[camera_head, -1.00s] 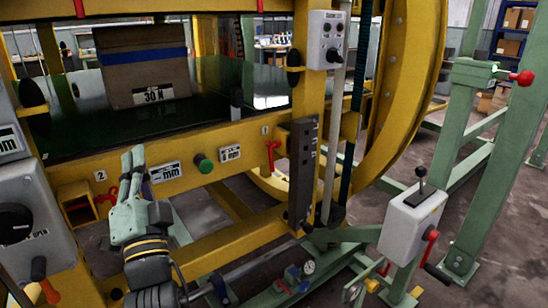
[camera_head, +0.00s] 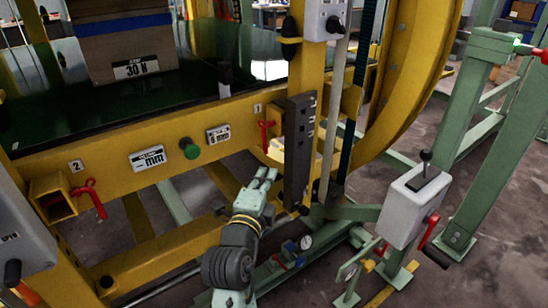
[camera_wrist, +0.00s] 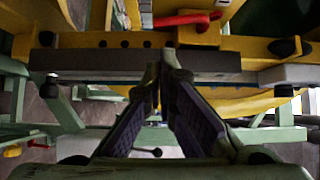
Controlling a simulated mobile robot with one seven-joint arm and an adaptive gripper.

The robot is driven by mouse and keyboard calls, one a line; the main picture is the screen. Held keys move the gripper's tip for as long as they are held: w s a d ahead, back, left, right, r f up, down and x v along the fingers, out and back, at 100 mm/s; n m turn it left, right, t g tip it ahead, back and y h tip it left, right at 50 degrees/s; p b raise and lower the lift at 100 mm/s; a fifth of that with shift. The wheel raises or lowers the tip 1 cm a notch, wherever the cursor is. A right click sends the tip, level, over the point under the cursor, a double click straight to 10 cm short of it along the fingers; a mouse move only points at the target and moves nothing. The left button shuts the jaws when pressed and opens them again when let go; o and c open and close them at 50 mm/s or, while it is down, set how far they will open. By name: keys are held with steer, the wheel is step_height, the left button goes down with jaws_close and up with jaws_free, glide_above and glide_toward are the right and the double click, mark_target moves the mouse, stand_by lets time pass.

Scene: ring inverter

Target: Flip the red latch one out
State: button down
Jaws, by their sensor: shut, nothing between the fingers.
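The red latch one (camera_head: 266,137) is a small red handle on the front yellow beam, beside the label "1" and left of the dark grey vertical block (camera_head: 299,150). A red handle (camera_wrist: 187,19), apparently this latch, lies across the top of the wrist view. My gripper (camera_head: 268,174) is below the latch in the head view, with its fingers together and empty. In the wrist view my gripper (camera_wrist: 161,55) has its tips meeting in front of the dark bar, apart from the red handle.
A second red latch (camera_head: 90,197) sits beside label "2" at the left. A green button (camera_head: 189,148) is on the beam. The grey lever box (camera_head: 414,204) stands at the right. The grey block and the light pole (camera_head: 333,120) are close to my gripper's right.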

mark_target(267, 151)
steer(key=p+x, duration=0.4)
steer(key=x, duration=0.6)
steer(key=shift+s+a, duration=0.1)
steer(key=shift+s+a+b, duration=0.55)
steer(key=shift+a+b, duration=0.2)
steer(key=shift+b, duration=0.15)
steer(key=shift+s+a+b, duration=0.5)
steer(key=shift+a+b, duration=0.25)
steer(key=shift+b, duration=0.15)
